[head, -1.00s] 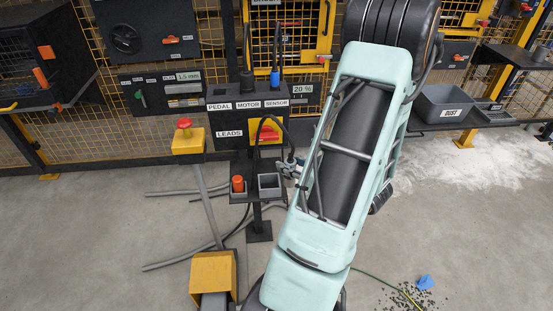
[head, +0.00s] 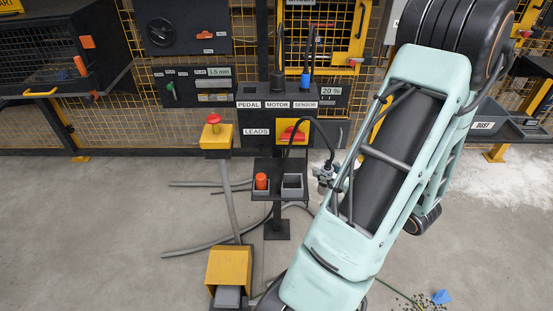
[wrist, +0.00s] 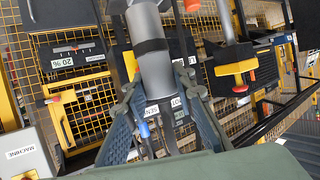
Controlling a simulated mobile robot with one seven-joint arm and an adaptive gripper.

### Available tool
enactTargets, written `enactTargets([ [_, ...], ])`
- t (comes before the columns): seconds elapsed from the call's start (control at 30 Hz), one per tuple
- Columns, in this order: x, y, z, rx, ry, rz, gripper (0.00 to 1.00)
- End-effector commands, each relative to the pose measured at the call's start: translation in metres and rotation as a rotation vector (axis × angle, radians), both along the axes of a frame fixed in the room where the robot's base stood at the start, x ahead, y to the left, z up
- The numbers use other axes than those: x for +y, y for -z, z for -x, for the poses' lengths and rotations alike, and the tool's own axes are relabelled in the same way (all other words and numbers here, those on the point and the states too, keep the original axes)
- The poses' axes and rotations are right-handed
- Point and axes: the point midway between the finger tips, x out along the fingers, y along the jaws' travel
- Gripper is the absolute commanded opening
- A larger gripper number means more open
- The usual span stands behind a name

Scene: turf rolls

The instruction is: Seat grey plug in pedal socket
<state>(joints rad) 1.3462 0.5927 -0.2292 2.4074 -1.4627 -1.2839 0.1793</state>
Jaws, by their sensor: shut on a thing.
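My gripper (head: 326,172) is right of and below the dark control box (head: 262,116), apart from it, partly hidden by my arm. In the wrist view my gripper (wrist: 157,88) is shut on the grey plug (wrist: 148,28), a grey cylinder with a dark band between the fingers. A black cable arches up beside my gripper in the head view. A black plug (head: 277,80) stands above MOTOR and a blue plug (head: 306,78) above SENSOR.
Below the box a shelf holds an orange cylinder (head: 261,181) and a grey open bin (head: 292,186). A red-topped button on a yellow box (head: 215,138) stands left. A yellow foot pedal (head: 229,266) and grey pipes (head: 200,246) are on the floor.

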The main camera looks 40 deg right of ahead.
Motion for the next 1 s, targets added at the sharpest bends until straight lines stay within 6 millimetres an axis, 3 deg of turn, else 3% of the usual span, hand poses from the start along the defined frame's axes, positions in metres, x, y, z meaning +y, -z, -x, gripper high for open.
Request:
enactTargets([
  [0.37,0.002,-0.001,-0.004,-0.001,-0.010,0.001,0.00],
  [0.53,0.020,-0.007,-0.033,-0.006,-0.102,0.004,0.00],
  [0.77,0.080,-0.023,-0.101,-0.012,-0.342,0.003,0.00],
  [1.0,0.162,-0.041,-0.160,-0.013,-0.601,0.000,0.00],
])
